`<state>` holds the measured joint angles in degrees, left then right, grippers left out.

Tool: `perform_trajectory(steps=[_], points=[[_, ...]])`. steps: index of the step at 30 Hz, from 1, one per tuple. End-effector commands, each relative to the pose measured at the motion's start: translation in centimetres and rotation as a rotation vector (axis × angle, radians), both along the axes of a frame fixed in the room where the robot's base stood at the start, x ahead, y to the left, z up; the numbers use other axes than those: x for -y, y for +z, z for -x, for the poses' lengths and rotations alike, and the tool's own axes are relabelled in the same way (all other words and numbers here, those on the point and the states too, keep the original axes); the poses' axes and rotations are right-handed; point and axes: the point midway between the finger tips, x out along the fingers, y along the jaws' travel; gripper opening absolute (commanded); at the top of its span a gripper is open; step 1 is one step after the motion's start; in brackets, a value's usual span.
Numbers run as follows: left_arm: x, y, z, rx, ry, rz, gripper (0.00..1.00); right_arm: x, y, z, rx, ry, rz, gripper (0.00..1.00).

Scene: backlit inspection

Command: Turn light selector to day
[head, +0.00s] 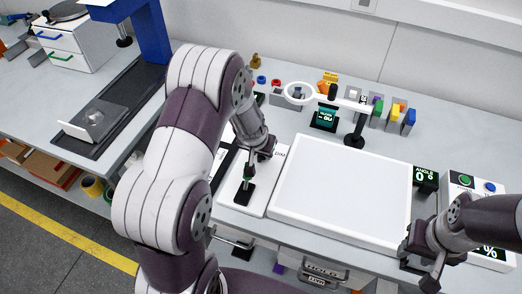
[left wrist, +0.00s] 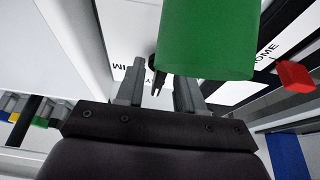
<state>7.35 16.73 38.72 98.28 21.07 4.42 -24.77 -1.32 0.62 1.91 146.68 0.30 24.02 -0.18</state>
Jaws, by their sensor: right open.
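A white control panel (head: 262,200) stands left of the large light table. On it is a dark selector-like part (head: 243,192), just below my left gripper (head: 253,162). In the left wrist view the fingers of my left gripper (left wrist: 160,92) are apart. A thin black forked part (left wrist: 159,78) shows between them, near printed lettering that is partly hidden. A large green block-like thing (left wrist: 208,38) covers much of the panel there; I cannot tell what it belongs to. My right gripper (head: 424,266) is open at the front right, near the light table's corner.
The white light table (head: 340,195) fills the middle. A ring magnifier (head: 300,93) and coloured blocks (head: 394,113) stand behind it. An angle display (head: 425,178) and a button box (head: 480,190) are at right. A red piece (left wrist: 296,75) sits by the HOME label.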

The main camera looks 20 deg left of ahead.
Motion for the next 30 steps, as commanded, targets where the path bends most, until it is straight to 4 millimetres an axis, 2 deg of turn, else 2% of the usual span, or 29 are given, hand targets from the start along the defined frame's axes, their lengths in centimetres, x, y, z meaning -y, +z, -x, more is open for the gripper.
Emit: perform_trajectory(steps=[4, 12, 16, 21, 30], points=[[0.0, 1.8, 0.5, 0.004, -0.002, -0.001, 0.37, 0.0, 0.7, 0.0, 0.000, 0.000, 0.000, 0.43], [0.2, 8.4, 3.2, 0.004, 0.000, 0.000, 0.37, 0.0, 2.1, 0.0, 0.000, 0.000, 0.000, 0.43], [0.2, 10.5, 4.2, 0.001, -0.001, 0.000, 0.37, 0.0, 2.1, 0.0, 0.000, 0.000, 0.000, 0.43], [0.3, 11.6, 4.8, -0.002, 0.000, 0.000, 0.37, 0.0, 2.1, 0.0, 0.000, 0.000, 0.000, 0.43], [0.3, 11.6, 4.8, -0.002, 0.000, 0.000, 0.37, 0.0, 2.1, 0.0, 0.000, 0.000, 0.000, 0.43]])
